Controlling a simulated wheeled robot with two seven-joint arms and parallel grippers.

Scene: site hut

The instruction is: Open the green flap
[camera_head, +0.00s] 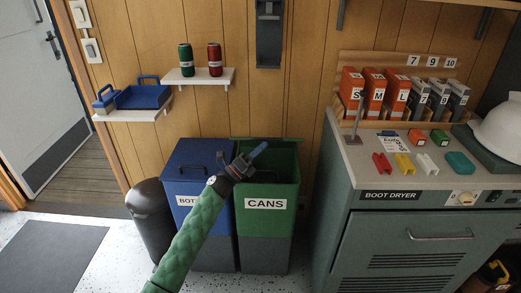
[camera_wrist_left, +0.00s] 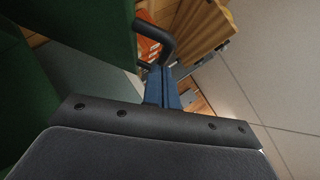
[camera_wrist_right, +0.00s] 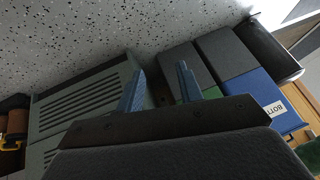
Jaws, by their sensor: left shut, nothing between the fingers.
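The green bin labelled CANS (camera_head: 265,204) stands by the wall, and its dark inside shows at the top. The green flap (camera_head: 268,139) appears raised at the back edge of the bin, seen nearly edge-on. My left gripper (camera_head: 259,150) is shut and empty over the bin's opening, in front of the flap. In the left wrist view a green panel (camera_wrist_left: 75,35) fills the upper left, and a dark handle (camera_wrist_left: 168,42) sits just beyond the closed blue fingertips; I cannot tell whether they touch. My right gripper (camera_wrist_right: 160,83) is open and empty, outside the head view.
A blue bin (camera_head: 193,165) with a closed lid stands left of the green one, beside a black bin (camera_head: 151,220). A boot dryer cabinet (camera_head: 400,235) stands to the right. A small shelf (camera_head: 197,77) with two cans hangs above. The floor in front is clear.

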